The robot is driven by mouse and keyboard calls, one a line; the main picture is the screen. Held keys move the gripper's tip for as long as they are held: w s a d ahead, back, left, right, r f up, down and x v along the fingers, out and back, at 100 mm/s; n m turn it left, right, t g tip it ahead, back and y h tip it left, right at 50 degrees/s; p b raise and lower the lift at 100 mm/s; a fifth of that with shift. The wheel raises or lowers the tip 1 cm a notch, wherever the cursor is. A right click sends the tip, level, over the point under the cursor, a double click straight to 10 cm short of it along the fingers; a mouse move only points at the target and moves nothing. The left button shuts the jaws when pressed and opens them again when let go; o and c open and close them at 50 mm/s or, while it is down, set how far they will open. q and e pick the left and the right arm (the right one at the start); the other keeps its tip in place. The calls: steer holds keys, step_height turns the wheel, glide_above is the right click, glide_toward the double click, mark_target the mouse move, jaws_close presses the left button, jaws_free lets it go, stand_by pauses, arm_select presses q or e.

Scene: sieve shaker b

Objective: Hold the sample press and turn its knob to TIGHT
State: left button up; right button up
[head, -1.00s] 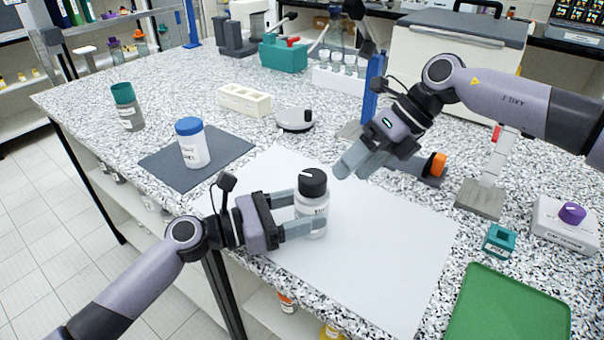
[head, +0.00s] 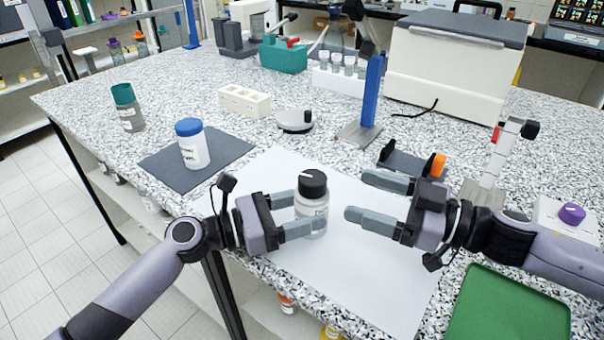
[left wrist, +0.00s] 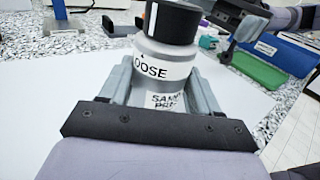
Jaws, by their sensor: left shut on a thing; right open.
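The sample press (head: 311,212) is a grey-white cylinder with a black knob (head: 313,182) on top, upright on the white sheet. In the left wrist view the press (left wrist: 158,75) shows a label ending in "OOSE" and a lower label partly reading "SAM... PR...". A white line on the knob (left wrist: 170,20) stands near its left side. My left gripper (head: 305,213) is shut around the press body from the left; its fingers also show in the left wrist view (left wrist: 160,88). My right gripper (head: 358,197) is open and empty, just right of the press, apart from it, fingers pointing left.
A white sheet (head: 380,285) lies under the press. A blue-capped jar (head: 192,148) stands on a dark mat (head: 225,155) at left. Behind my right gripper are an orange-knobbed dark device (head: 405,160) and a blue post (head: 373,95). A green tray (head: 510,315) lies at front right.

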mark_target(300, 175)
steer(key=shift+m+t, duration=0.3)
steer(key=shift+m, duration=0.4)
steer(key=x, duration=1.1)
steer(key=shift+a, duration=0.4)
steer(key=c, duration=1)
